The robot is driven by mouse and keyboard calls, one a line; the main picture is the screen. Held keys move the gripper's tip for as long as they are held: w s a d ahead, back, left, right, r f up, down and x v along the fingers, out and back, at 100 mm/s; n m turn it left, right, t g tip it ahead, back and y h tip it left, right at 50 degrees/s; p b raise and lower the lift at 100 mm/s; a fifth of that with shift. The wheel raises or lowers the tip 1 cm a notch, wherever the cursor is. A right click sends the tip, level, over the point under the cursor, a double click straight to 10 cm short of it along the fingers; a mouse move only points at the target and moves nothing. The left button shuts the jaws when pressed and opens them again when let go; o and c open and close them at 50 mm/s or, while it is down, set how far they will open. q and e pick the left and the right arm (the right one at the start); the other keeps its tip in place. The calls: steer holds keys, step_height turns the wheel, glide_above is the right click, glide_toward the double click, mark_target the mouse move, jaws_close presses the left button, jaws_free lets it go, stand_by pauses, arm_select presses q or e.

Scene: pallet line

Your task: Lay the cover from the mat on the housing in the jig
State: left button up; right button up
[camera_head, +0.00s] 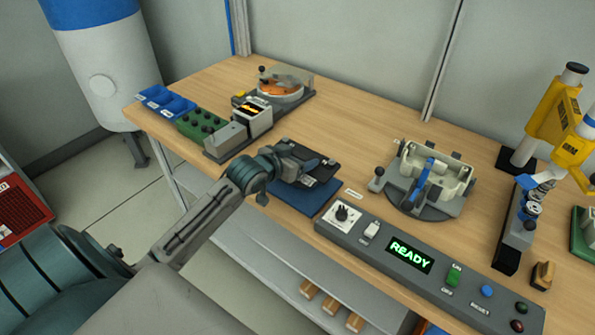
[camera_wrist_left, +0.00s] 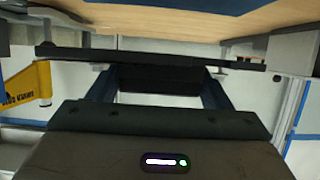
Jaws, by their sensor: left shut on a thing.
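The cover (camera_head: 322,158) is a flat dark plate over the blue mat (camera_head: 306,200) at the table's front edge. My left gripper (camera_head: 308,172) is shut on the cover, and its arm hides part of the plate and mat. In the left wrist view the cover (camera_wrist_left: 150,53) is a thin dark bar across the fingertips (camera_wrist_left: 160,78). It looks raised off the mat, but the gap is hard to judge. The cream housing (camera_head: 458,171) sits in the grey jig (camera_head: 433,212), right of the mat, with its open top showing. A blue piece (camera_head: 423,178) stands across its front. My right gripper is out of view.
A control panel with a green READY display (camera_head: 410,254) lies along the front edge, before the jig. A yellow press (camera_head: 553,112) stands at the right. A fixture with an orange disc (camera_head: 284,82) and blue bins (camera_head: 165,101) are at the left. Bare wood separates mat and jig.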

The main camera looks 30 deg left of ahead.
mark_target(297, 154)
arm_select(q)
step_height(297, 154, up, 4)
steer(key=shift+f, duration=0.1)
steer(key=d, duration=0.2)
steer(key=s+d+f, duration=0.1)
steer(key=d, duration=0.4)
steer(key=shift+s+d+f, duration=0.25)
steer(key=shift+s+d, duration=0.05)
steer(key=shift+d, duration=0.05)
steer(key=shift+n+y, duration=0.3)
steer(key=shift+y, duration=0.1)
steer(key=d, duration=0.2)
steer(key=s+d, duration=0.1)
steer(key=d, duration=0.1)
steer(key=s+d, duration=0.1)
steer(key=d, duration=0.2)
steer(key=shift+s+r, duration=0.25)
steer(key=shift+r, duration=0.15)
steer(key=shift+s+d+r, duration=0.15)
steer(key=shift+s+d, duration=0.2)
steer(key=shift+d, duration=0.25)
steer(key=shift+w+a, duration=0.1)
